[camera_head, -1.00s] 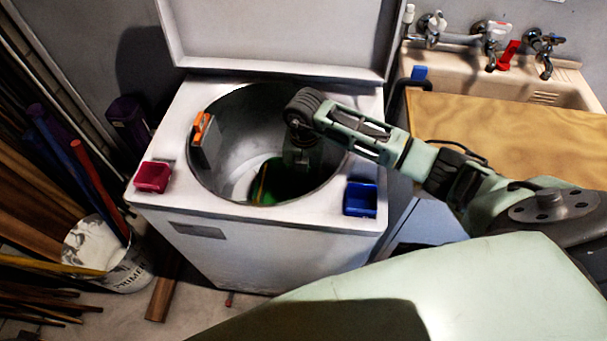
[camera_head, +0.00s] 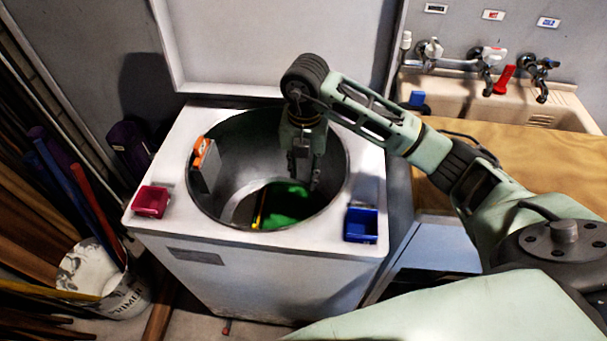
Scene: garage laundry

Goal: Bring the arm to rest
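My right arm reaches in from the right in the head view. My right gripper (camera_head: 304,174) points down into the round opening of the white top-loading washer (camera_head: 215,280). Its two fingers look spread apart with nothing between them. A green thing (camera_head: 288,204) with a yellow edge lies at the bottom of the tub (camera_head: 232,160), below the gripper and apart from it. My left gripper is not in view.
The washer lid (camera_head: 275,40) stands up behind. A wooden counter (camera_head: 530,165) and sink (camera_head: 470,97) are at right, a primer bucket (camera_head: 125,298) at left.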

